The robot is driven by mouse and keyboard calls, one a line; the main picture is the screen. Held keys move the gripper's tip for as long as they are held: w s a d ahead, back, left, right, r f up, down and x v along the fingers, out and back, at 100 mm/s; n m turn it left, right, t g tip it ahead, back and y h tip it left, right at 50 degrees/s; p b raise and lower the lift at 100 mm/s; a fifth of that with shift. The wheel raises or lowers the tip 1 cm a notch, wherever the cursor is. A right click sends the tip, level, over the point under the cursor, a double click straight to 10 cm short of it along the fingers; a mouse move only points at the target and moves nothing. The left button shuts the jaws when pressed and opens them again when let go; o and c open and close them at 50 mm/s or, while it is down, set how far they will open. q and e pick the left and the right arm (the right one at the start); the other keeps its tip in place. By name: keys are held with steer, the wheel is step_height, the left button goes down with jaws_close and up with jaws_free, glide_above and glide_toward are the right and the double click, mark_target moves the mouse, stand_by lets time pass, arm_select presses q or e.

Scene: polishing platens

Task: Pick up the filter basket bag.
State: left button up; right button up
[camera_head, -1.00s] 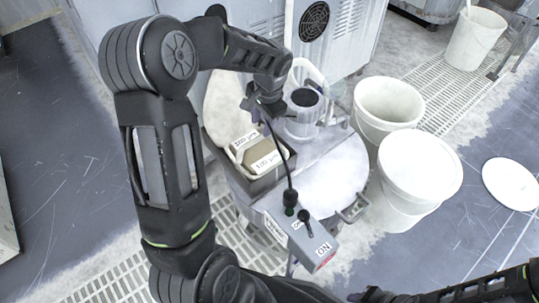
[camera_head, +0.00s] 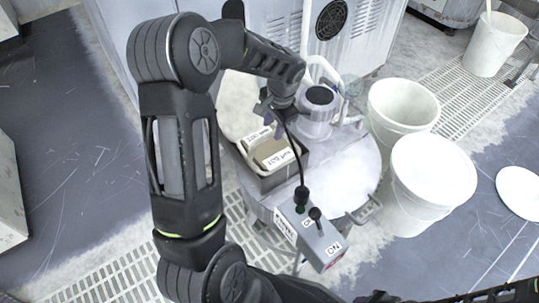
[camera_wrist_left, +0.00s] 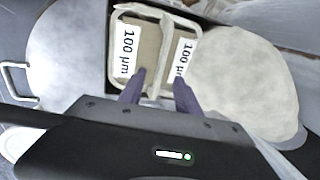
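The filter basket bag (camera_head: 270,154) is a pale-rimmed basket with tan panels and white 100 µm labels. It sits in a dark holder (camera_head: 283,176) on the round machine top. In the left wrist view the bag (camera_wrist_left: 151,47) shows from above, with a pale handle strip (camera_wrist_left: 166,50) across its middle. My left gripper (camera_head: 273,122) is over the bag, with its purple fingers pointing down. In the left wrist view the gripper (camera_wrist_left: 160,80) is open, one finger on each side of the strip; contact cannot be told. Part of my right arm shows at the bottom right; its fingers cannot be made out.
A grey switch box (camera_head: 312,238) with a black cable stands in front of the holder. White buckets (camera_head: 430,190) stand to the right. A white lid (camera_head: 521,192) lies on the floor.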

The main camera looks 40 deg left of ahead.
mark_target(273, 133)
arm_select(q)
steer(key=f, duration=0.2)
steer(key=f+b, duration=0.1)
steer(key=f, duration=0.1)
steer(key=shift+w+a, duration=0.1)
steer(key=shift+a, duration=0.15)
jaws_close()
stand_by(0.4)
stand_by(1.1)
